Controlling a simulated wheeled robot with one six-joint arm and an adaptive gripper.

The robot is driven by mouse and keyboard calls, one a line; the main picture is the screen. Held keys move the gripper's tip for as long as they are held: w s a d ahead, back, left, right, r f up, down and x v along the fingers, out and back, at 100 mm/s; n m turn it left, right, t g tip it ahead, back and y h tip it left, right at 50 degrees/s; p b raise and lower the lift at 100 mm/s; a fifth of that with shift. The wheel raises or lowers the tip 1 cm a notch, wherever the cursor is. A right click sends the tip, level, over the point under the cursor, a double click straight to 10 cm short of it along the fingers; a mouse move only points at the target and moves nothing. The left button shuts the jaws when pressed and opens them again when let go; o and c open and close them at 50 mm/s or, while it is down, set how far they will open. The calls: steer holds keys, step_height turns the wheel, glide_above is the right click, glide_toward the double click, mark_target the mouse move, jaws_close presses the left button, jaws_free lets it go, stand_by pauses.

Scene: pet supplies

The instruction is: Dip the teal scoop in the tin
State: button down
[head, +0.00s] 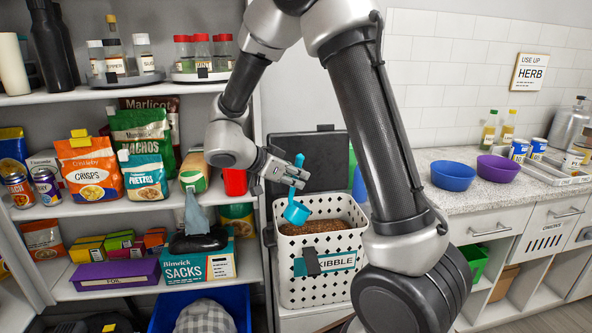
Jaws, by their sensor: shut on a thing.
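My gripper (296,174) is shut on the upright handle of the teal scoop (297,212). The scoop's cup hangs below the fingers, over the left part of a white perforated bin (290,272). The bin carries a label reading KIBBLE and holds brown kibble (335,226) close to its rim. The cup overlaps the bin's back left rim in the picture; I cannot tell whether it touches the kibble. No plain metal tin shows at the scoop; this bin is the container under it.
A dark lid (310,150) stands up behind the bin. Shelves on the left hold food bags, a SACKS box (200,265) and jars. A counter on the right bears a blue bowl (453,175), a purple bowl (498,168) and several cans.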

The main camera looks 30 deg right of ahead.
steer(key=shift+d+f, duration=0.2)
steer(key=shift+f, duration=2.25)
steer(key=shift+d+f, duration=0.2)
steer(key=shift+f, duration=2.3)
steer(key=shift+d+f, duration=0.2)
steer(key=shift+f, duration=2.25)
steer(key=shift+d+h, duration=0.6)
steer(key=shift+d, duration=2.95)
steer(key=shift+r, duration=7.05)
steer(key=shift+a+r+n+t+h, duration=0.15)
steer(key=shift+a+r+h, duration=0.35)
steer(key=shift+a+h, duration=0.65)
steer(key=shift+a+r+n+t+h, duration=0.15)
steer(key=shift+a+r+h, duration=0.45)
steer(key=shift+a, duration=0.8)
steer(key=shift+a+r+n+h, duration=0.2)
steer(key=shift+a+r+h, duration=0.15)
steer(key=shift+a+h, duration=0.85)
steer(key=shift+a, duration=0.1)
steer(key=shift+r, duration=0.1)
